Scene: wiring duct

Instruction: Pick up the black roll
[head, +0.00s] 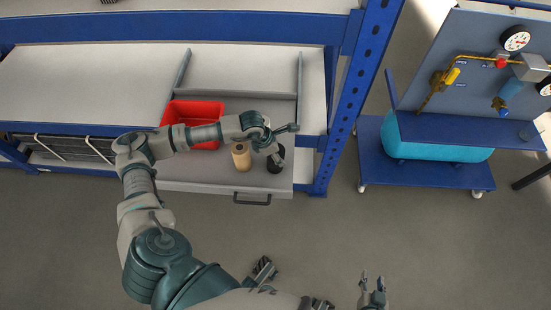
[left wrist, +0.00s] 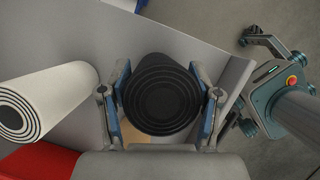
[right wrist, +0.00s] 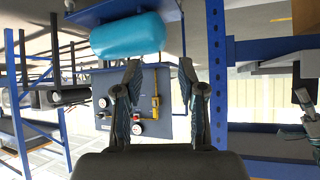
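The black roll (head: 276,163) stands upright near the front right corner of the open grey drawer. In the left wrist view the black roll (left wrist: 160,95) shows its round end between the two fingers. My left gripper (head: 284,142) is over the black roll from above, fingers spread. In the left wrist view the left gripper (left wrist: 162,100) is open, one finger on each side of the roll; contact is not clear. My right gripper (head: 372,285) is away at the bottom of the head view. In the right wrist view the right gripper (right wrist: 160,75) is open and empty.
A beige roll (head: 241,156) stands left of the black roll. A red bin (head: 192,112) sits further left in the drawer (head: 200,178). A blue rack post (head: 352,100) rises to the right. A blue cart (head: 425,165) with gauges and a tank stands beyond it.

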